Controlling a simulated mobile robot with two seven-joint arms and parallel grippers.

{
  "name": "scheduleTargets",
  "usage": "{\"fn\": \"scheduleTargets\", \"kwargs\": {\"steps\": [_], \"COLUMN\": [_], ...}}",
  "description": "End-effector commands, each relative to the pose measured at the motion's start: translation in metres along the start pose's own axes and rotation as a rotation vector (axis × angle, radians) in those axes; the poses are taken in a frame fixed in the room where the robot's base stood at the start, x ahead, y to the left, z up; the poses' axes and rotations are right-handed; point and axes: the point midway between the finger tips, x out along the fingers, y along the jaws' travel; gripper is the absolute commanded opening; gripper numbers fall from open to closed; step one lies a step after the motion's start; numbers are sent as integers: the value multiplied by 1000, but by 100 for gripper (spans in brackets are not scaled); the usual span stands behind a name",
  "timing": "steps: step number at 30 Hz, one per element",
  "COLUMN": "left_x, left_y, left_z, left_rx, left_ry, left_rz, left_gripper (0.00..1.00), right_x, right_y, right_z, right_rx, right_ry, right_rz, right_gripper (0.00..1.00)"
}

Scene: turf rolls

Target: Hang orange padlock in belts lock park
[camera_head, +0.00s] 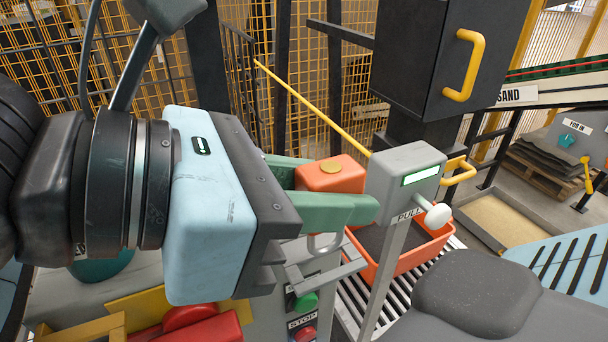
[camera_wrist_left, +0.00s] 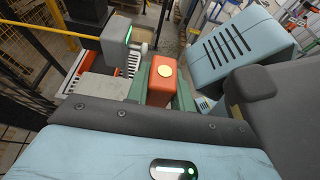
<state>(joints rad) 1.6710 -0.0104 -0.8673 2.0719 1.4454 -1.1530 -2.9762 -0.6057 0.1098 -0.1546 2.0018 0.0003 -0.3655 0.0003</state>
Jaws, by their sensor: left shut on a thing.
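The orange padlock (camera_head: 328,174) has a yellow disc on its upper face. My left gripper (camera_head: 336,188) has green fingers shut on it, one on each side. The metal shackle (camera_head: 322,244) shows below the near finger, pointing down. In the left wrist view the padlock (camera_wrist_left: 158,84) sits between the fingers of my left gripper (camera_wrist_left: 160,88). A grey bracket (camera_head: 335,275) is just below the shackle on the button panel; I cannot tell whether they touch. No lock park label is readable. My right gripper is not in view.
A grey post box (camera_head: 404,176) marked PULL, with a white knob, stands close right of the fingers. An orange crate (camera_head: 438,244) sits on rollers behind it. Green and red STOP buttons (camera_head: 303,334) are below. A red object (camera_head: 205,329) lies lower left. A black cabinet (camera_head: 430,50) hangs above.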

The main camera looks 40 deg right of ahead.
Motion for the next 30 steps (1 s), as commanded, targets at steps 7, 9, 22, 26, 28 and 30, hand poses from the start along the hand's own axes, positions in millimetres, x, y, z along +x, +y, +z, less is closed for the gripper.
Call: {"fn": "scheduleTargets", "kwargs": {"steps": [7,9,22,26,28,30], "left_x": [0,0,0,0,0,1], "left_y": [0,0,0,0,0,0], "left_z": [0,0,0,0,0,-1], "left_rx": [0,0,-1,0,0,-1], "left_ry": [-1,-1,0,-1,-1,-1], "left_rz": [0,0,0,0,0,-1], "left_gripper": [0,0,0,0,0,0], "right_x": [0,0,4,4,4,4], "right_y": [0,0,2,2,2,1], "right_z": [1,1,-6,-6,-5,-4], "right_rx": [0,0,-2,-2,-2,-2], "right_ry": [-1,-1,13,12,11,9], "right_rz": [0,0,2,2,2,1], "right_gripper": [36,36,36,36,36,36]}}
